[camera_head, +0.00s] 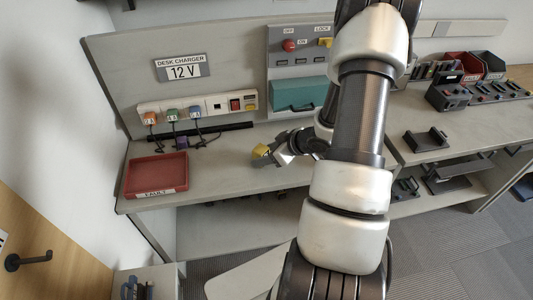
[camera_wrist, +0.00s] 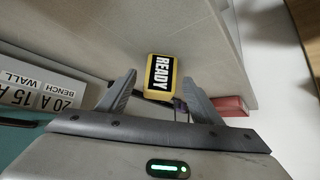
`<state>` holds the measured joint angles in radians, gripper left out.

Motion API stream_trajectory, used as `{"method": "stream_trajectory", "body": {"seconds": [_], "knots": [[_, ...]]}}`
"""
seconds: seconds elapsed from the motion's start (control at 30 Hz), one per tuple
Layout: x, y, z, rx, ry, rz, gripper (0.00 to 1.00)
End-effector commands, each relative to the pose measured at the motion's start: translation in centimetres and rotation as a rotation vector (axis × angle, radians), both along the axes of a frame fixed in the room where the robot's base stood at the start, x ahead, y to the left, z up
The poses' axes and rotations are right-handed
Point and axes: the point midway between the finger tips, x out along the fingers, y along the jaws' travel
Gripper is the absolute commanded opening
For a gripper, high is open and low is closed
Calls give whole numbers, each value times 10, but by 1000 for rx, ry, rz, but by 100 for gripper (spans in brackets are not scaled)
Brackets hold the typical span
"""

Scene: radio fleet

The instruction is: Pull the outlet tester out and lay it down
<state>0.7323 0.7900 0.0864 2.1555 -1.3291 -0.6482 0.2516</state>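A small yellow block, which I take to be the outlet tester, is just ahead of my gripper (camera_head: 272,152) over the bench (camera_head: 225,170) in the head view (camera_head: 261,151). In the wrist view the yellow block (camera_wrist: 160,76) faces me with a black panel reading READY. It appears between my gripper's fingertips (camera_wrist: 160,78), with a gap on each side. The fingers are apart, and I see no contact with the block. I cannot tell whether the block rests on the bench. A white outlet strip (camera_head: 205,104) with several coloured plugs is on the back panel.
A red tray (camera_head: 156,174) marked FAULT stands at the bench's left end. A teal box (camera_head: 299,92) is under a switch panel (camera_head: 299,60). A black holder (camera_head: 426,140) is on the right bench. Bare bench lies between the red tray and my gripper.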

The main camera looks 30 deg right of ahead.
Motion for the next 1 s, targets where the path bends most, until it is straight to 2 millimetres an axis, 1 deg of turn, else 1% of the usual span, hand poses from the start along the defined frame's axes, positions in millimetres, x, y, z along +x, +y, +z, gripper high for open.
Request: {"method": "stream_trajectory", "body": {"seconds": [0.23,0.37,0.47,0.53,0.8,1.0], "knots": [[0,0,0,0,0,0,59],[-5,-3,7,-1,-1,-1,59],[-15,-9,20,-3,-1,-3,59],[-24,-14,31,-3,-2,-3,59],[-66,-34,80,-3,-2,-3,59],[-92,-46,109,-2,-1,-2,59]]}}
